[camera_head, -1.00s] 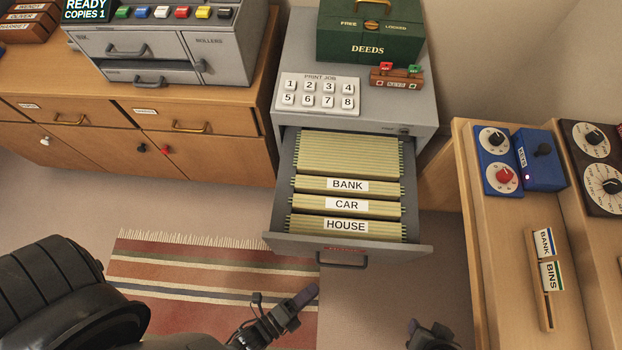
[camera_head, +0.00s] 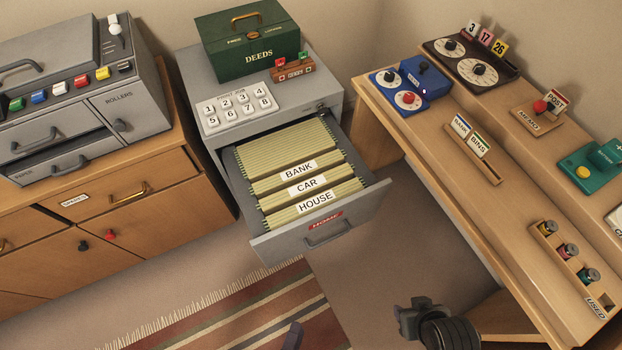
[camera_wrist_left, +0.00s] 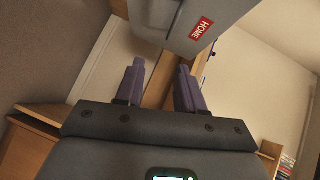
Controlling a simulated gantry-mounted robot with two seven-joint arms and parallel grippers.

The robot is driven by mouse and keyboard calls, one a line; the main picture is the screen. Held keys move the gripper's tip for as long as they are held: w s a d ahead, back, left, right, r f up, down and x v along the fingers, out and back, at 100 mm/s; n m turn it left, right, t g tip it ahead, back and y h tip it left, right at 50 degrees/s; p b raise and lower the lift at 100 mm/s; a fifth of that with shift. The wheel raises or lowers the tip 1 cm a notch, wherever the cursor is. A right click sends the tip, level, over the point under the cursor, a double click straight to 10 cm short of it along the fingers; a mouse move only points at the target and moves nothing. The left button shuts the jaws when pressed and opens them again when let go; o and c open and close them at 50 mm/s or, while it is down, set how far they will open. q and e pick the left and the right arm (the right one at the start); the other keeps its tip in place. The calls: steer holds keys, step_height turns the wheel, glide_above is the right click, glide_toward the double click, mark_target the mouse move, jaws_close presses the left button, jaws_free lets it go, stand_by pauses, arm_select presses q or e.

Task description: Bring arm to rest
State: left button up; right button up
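My left gripper (camera_wrist_left: 161,66) is open in the left wrist view, its two purple fingers apart with nothing between them. In the head view only a purple fingertip of my left gripper (camera_head: 293,336) shows at the bottom edge, over the rug and in front of the open drawer. My right gripper (camera_head: 405,315) shows partly at the bottom, right of the drawer, beside a black arm link; its finger opening cannot be made out. The pulled-out file drawer (camera_head: 285,242) has a red HOME label and holds BANK, CAR and HOUSE folders. Neither gripper visibly touches it.
A grey cabinet (camera_head: 200,75) carries a green DEEDS box (camera_head: 247,45) and a numbered print pad (camera_head: 238,108). A wooden desk (camera_head: 455,185) with dials and holders stands right. A wooden sideboard (camera_head: 160,215) with a grey printer (camera_head: 165,100) stands left. Floor and rug (camera_head: 235,320) lie below.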

arm_select(q)
steer(key=w+a+n+g+y, duration=0.15)
steer(key=w+n, duration=0.25)
steer(key=w, duration=0.5)
arm_select(e)
steer(key=w+r, duration=0.1)
steer(key=w, duration=0.3)
arm_select(q)
steer(key=w+a+r+n+g, duration=0.4)
steer(key=a+r+n+g, duration=0.3)
steer(key=a+n, duration=0.2)
steer(key=s+a+r+n+g+y, duration=0.2)
steer(key=s+a+r+n+g, duration=0.15)
steer(key=a+r, duration=0.3)
step_height(320, 180, up, 35)
steer(key=p, duration=3.4)
arm_select(e)
step_height(320, 180, up, 34)
steer(key=s, duration=0.2)
arm_select(q)
step_height(320, 180, down, 63)
steer(key=b, duration=6.2)
steer(key=shift+s+f+b, duration=0.15)
steer(key=shift+f+b, duration=0.05)
steer(key=shift+b, duration=0.1)
arm_select(e)
step_height(320, 180, down, 63)
steer(key=shift+w+d, duration=0.2)
steer(key=shift+d, duration=0.1)
